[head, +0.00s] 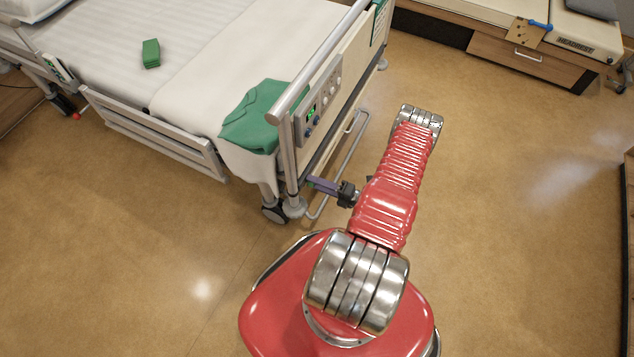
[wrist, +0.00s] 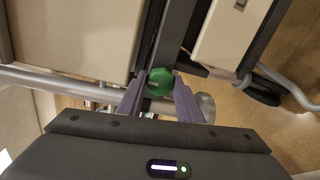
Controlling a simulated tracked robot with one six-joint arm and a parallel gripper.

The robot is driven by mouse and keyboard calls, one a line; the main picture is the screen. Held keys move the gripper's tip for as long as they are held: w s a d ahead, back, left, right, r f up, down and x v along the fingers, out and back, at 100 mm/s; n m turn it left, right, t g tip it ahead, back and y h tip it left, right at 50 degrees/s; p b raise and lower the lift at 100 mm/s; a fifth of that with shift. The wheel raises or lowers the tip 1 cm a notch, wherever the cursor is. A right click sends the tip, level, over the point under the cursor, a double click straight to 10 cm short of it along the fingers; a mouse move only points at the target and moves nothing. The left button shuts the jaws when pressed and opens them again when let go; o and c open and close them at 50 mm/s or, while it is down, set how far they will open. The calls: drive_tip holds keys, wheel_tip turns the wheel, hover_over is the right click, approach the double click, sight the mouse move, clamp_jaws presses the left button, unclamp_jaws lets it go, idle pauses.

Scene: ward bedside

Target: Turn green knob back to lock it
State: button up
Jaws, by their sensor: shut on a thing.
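The green knob (wrist: 160,80) is on the bed frame and sits between the two purple fingers of my gripper (wrist: 160,92) in the wrist view. The fingers are closed on its sides. In the head view my gripper (head: 316,184) reaches to the lower corner of the bed's end. The knob is hidden there behind the fingers and the bed frame. I cannot tell the knob's turned angle.
The bed (head: 180,80) carries a green cloth (head: 258,115) and a small green stack (head: 151,53). A control panel (head: 318,110) is on its end board. A grey tube rail (head: 340,165) runs close to my gripper. Open floor (head: 500,200) lies to the right.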

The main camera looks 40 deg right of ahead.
drive_tip(key=o, duration=0.7)
drive_tip(key=shift+d+f, duration=0.15)
drive_tip(key=shift+d, duration=0.05)
drive_tip(key=o, duration=0.3)
drive_tip(key=shift+a, duration=0.15)
drive_tip(key=shift+o, duration=0.2)
drive_tip(key=v, duration=1.3)
drive_tip(key=shift+s, duration=0.35)
